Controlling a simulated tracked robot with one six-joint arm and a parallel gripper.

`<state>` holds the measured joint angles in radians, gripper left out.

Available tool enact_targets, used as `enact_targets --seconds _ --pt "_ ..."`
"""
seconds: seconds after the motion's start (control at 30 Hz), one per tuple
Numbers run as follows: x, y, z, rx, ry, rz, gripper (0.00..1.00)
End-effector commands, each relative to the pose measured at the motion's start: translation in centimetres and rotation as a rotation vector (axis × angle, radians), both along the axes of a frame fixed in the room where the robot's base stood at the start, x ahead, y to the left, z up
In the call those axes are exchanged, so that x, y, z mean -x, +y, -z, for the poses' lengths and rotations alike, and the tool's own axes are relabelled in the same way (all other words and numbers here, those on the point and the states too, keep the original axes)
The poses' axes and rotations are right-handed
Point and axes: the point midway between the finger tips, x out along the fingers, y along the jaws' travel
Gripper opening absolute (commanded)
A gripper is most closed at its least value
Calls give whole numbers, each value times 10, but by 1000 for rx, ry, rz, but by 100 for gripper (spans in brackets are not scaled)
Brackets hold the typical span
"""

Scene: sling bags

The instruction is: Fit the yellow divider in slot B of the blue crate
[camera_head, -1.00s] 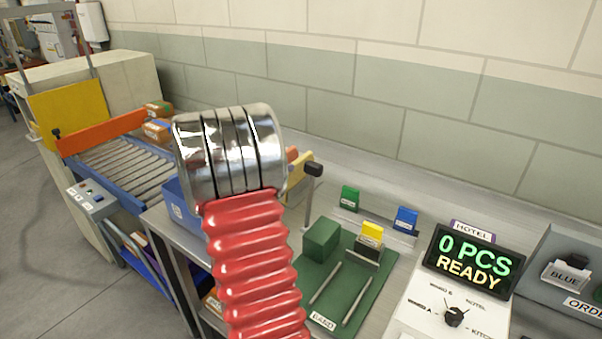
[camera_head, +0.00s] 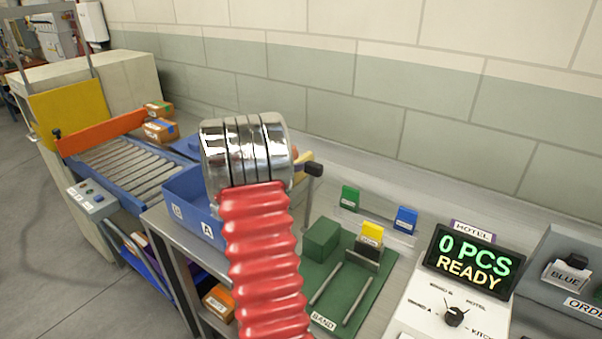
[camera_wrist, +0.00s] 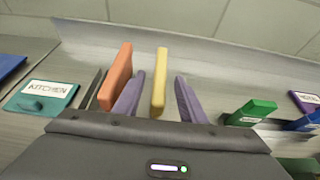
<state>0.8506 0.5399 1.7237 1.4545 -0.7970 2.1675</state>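In the wrist view the yellow divider (camera_wrist: 159,84) stands upright between the two purple fingers of my gripper (camera_wrist: 160,98). The gripper is open, with a gap visible on each side of the divider. An orange divider (camera_wrist: 117,75) stands just outside the left finger. In the head view the blue crate (camera_head: 182,189) is on the bench left of my arm, with labels B (camera_head: 177,211) and A (camera_head: 207,230) on its front wall.
A dark upright piece (camera_wrist: 91,88) and a teal KITCHEN block (camera_wrist: 43,95) are left of the orange divider. Green (camera_head: 350,197) and blue (camera_head: 405,219) blocks and a green board (camera_head: 375,292) lie to the right.

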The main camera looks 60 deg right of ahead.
Motion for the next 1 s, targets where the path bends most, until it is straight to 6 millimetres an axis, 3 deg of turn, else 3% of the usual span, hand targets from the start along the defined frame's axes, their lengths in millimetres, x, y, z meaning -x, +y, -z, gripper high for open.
enact_targets --seconds 0.33,0.9,1.0 --pt "7 -37 16 0 0 1 38" --pt "7 -39 17 0 0 1 38" --pt "7 -39 17 0 0 1 31"
